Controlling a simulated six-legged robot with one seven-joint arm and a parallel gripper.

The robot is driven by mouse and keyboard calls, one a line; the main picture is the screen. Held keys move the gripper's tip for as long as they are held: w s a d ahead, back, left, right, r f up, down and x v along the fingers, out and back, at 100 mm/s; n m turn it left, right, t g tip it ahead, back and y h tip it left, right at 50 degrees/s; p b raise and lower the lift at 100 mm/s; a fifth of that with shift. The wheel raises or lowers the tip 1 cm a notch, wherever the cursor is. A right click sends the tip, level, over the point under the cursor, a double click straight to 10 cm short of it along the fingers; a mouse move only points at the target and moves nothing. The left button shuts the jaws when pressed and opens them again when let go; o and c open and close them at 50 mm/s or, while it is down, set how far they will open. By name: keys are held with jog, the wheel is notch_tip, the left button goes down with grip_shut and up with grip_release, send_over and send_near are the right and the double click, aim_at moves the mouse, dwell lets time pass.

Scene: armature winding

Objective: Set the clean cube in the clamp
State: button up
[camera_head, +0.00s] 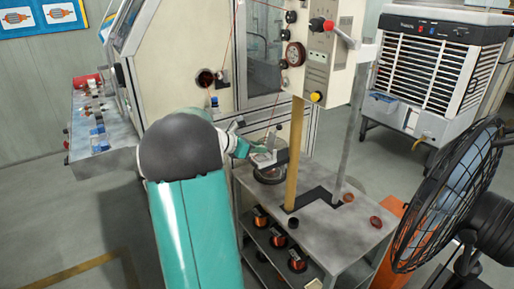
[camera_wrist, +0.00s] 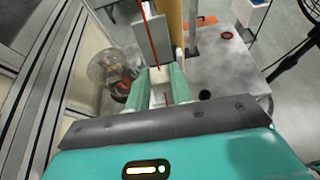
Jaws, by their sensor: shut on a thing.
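My gripper (camera_wrist: 158,90) has its two green fingers shut on a small pale cube (camera_wrist: 160,75) in the wrist view. The cube shows between the fingertips, and the fingers cover its sides. A grey metal bar (camera_wrist: 152,38), which looks like part of the clamp, stands just beyond the cube. I cannot tell whether the cube touches it. In the head view my gripper (camera_head: 256,150) is small, beside the yellow post and over the grey table. The cube is too small there to make out clearly.
A round container (camera_wrist: 112,70) is left of my fingers. The yellow post (camera_head: 293,155) rises close on the right. The table top (camera_head: 325,222) has bare room at its front. Copper spools (camera_head: 278,238) sit on the shelf below. A black fan (camera_head: 445,195) stands at right.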

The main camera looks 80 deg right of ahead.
jog(key=shift+f, duration=0.95)
jog(key=o, duration=1)
jog(key=shift+a, duration=0.1)
jog(key=v, duration=1.3)
jog(key=shift+w+a+r, duration=0.2)
jog(key=shift+w+a, duration=0.05)
